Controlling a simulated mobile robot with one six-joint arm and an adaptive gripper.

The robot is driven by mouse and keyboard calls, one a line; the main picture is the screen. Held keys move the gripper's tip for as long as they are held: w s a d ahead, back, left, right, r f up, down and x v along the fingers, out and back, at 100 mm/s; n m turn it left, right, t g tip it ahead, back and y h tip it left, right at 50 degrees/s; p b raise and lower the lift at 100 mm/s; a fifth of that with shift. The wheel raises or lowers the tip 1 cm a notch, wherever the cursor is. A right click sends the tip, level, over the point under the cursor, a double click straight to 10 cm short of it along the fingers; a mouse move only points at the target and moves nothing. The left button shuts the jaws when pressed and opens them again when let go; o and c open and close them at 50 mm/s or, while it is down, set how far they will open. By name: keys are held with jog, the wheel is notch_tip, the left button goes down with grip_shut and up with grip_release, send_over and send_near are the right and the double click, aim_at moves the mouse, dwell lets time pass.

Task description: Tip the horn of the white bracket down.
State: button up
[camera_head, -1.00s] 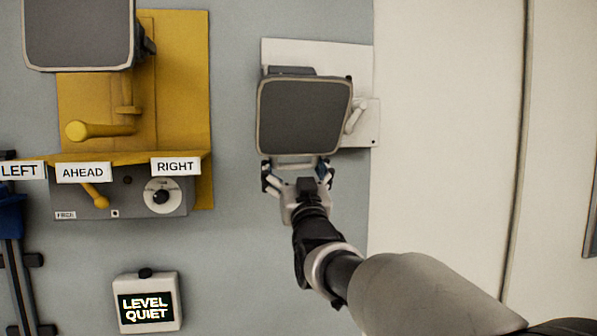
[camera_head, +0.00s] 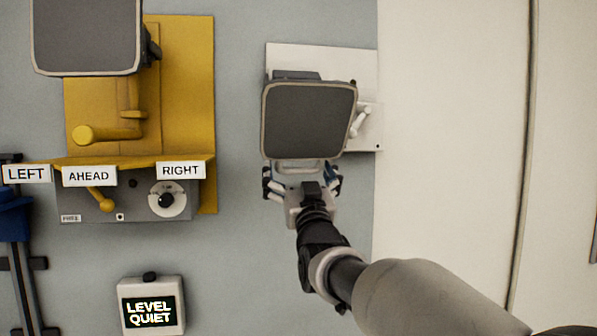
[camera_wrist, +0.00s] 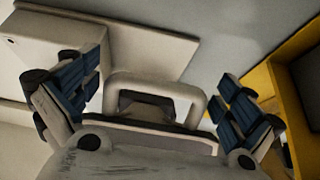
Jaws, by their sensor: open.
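The white bracket (camera_head: 350,62) is a pale plate on the grey wall. Its horn (camera_head: 308,120) has a dark grey square face with a pale rim, and hides much of the plate. A pale loop handle (camera_head: 299,168) sits at the horn's lower edge; in the wrist view the handle (camera_wrist: 155,85) lies between my fingers. My gripper (camera_head: 302,172) is open just below the horn, with one finger either side of the handle. In the wrist view my gripper (camera_wrist: 160,95) has blue-padded fingers spread apart. I cannot tell whether anything touches the handle.
A small white lever (camera_head: 358,122) sits right of the horn. At left are a yellow bracket (camera_head: 185,90) with another horn (camera_head: 86,35), a grey control box (camera_head: 130,205) and a "LEVEL QUIET" display (camera_head: 150,310).

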jog(key=v, duration=1.2)
jog(key=shift+d, duration=0.1)
